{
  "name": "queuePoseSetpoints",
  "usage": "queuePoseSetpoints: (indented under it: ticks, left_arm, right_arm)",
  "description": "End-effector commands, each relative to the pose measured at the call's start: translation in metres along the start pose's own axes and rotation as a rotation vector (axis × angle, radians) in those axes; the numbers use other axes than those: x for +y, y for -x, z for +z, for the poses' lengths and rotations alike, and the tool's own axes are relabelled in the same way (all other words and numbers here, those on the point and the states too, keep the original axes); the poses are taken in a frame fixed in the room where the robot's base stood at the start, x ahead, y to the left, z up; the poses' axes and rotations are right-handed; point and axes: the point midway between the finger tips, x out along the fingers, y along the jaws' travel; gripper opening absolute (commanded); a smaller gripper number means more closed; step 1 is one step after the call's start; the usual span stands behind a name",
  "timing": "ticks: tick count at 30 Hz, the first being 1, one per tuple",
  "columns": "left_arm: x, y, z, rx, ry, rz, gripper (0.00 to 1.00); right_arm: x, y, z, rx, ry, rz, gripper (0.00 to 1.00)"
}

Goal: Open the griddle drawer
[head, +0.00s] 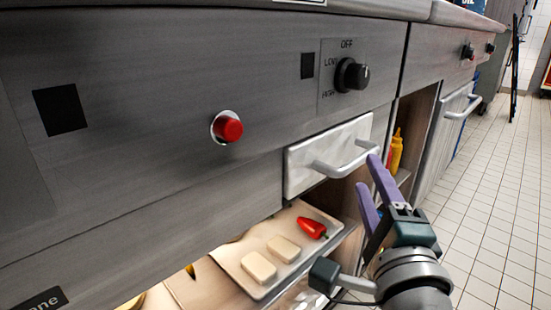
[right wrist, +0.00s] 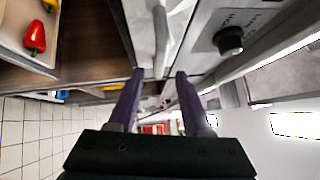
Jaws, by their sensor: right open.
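The griddle drawer (head: 305,168) has a pale metal front with a bar handle (head: 345,164) and appears shut in the counter face. My right gripper (head: 367,172) is open, with purple fingers, at the right end of the handle. In the right wrist view, the handle (right wrist: 160,40) runs up the picture, just beyond and in line with the gap between the fingertips (right wrist: 159,74). I see no firm contact, and nothing is held. My left gripper is not in view.
A red button (head: 229,129) and a black knob (head: 352,75) stick out above the drawer. Below it, a tray (head: 262,292) holds a red pepper (head: 312,228) and pale blocks. A yellow bottle (head: 396,152) stands in an open bay to the right. The tiled floor (head: 490,200) is clear.

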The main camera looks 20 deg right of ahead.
Motion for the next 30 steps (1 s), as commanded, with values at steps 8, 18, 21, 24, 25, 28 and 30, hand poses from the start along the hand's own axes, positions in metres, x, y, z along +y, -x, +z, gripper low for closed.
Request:
queuePoseSetpoints:
  ticks: [8,18,21,24,25,28,30]
  left_arm:
    - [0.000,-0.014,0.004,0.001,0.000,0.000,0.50]
    - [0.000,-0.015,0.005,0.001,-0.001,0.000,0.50]
    - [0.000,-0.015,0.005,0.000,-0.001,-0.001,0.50]
    - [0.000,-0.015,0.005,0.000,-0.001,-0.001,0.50]
    - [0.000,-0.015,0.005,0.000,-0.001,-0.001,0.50]
    - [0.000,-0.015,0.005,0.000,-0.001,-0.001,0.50]
    - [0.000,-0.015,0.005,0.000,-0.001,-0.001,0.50]
  right_arm:
    - [0.002,-0.047,0.000,-0.002,0.001,0.000,0.50]
    - [0.001,-0.058,0.000,-0.002,0.002,0.002,0.50]
    - [0.001,-0.057,0.000,-0.002,0.002,0.002,0.46]
    - [0.000,-0.057,0.001,-0.002,0.002,0.002,0.35]
    - [0.001,-0.057,0.001,-0.002,0.002,0.002,0.32]
    - [0.001,-0.057,0.001,-0.002,0.002,0.002,0.20]
    - [0.001,-0.057,0.001,-0.002,0.002,0.002,0.12]
